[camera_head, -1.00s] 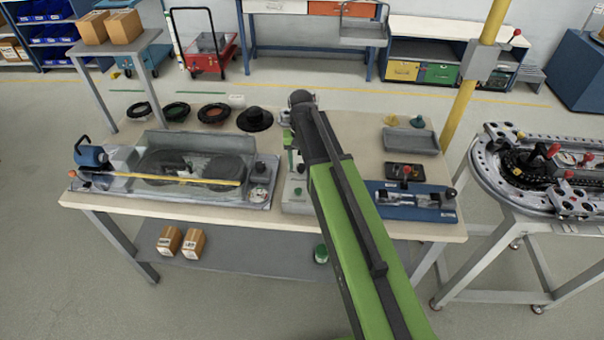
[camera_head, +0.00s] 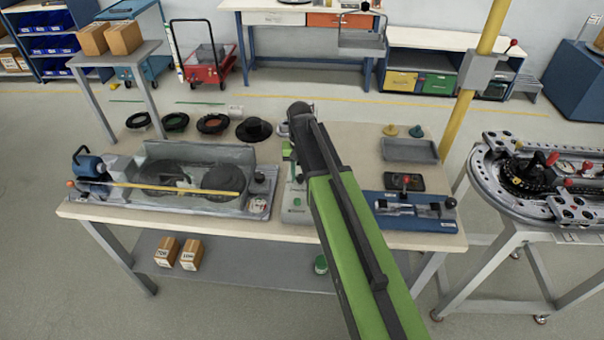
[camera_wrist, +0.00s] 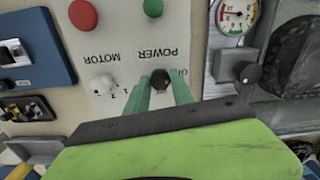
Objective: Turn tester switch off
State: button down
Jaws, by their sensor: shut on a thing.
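The tester panel fills the upper middle of the wrist view. It has a black POWER knob (camera_wrist: 160,78) and a pale MOTOR knob (camera_wrist: 102,84), with the lettering upside down. A red button (camera_wrist: 83,14) and a green button (camera_wrist: 153,8) sit above them. My gripper (camera_wrist: 160,88) has its two green fingers on either side of the POWER knob and is shut on it. The knob's exact pointer angle is hard to tell. In the head view the tester (camera_head: 298,202) stands on the table, partly covered by my green arm.
A clear-covered machine (camera_head: 190,180) stands on the table (camera_head: 150,213) to the left. A blue fixture (camera_head: 415,212) and a grey tray (camera_head: 410,150) lie to the right. A yellow post (camera_head: 470,85) rises behind the table's right end. The ring track (camera_head: 500,195) stands farther right.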

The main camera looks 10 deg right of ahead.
jog(key=m, duration=0.4)
jog(key=shift+m, duration=0.3)
jog(key=m, duration=0.4)
jog(key=shift+m, duration=0.3)
jog(key=m, duration=0.4)
jog(key=shift+s, duration=0.1)
jog(key=shift+d+m, duration=0.1)
jog(key=shift+m, duration=2.1)
jog(key=c, duration=1.2)
grip_release()
jog(key=shift+o, duration=0.6)
